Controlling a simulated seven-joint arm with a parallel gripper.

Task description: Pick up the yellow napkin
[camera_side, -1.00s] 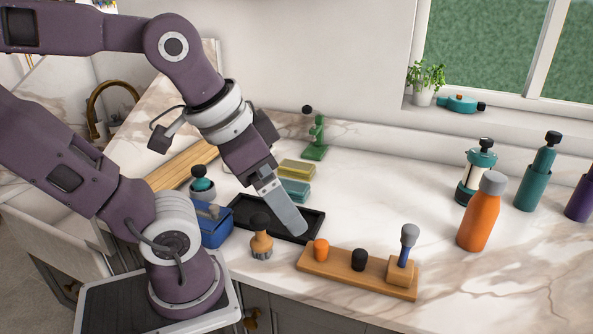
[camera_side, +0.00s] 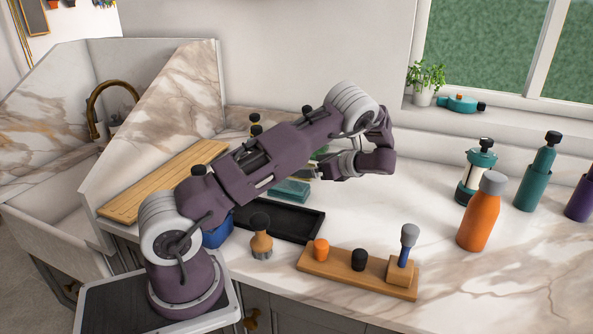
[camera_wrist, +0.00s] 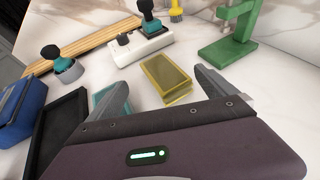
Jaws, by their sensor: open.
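The yellow napkin (camera_wrist: 167,76) lies folded flat, as a thick rectangular pad, on the pale marble counter in the wrist view. In the side view my gripper (camera_side: 320,173) points left, low over the counter behind the black tray.
A teal folded cloth (camera_side: 289,191) lies nearby, partly behind my left finger in the wrist view. A green stand (camera_wrist: 232,35), a white block with dark-knobbed tools (camera_wrist: 142,47), a teal-topped pot (camera_wrist: 66,67) and the black tray (camera_wrist: 58,128) surround the spot. An orange bottle (camera_side: 481,214) stands right.

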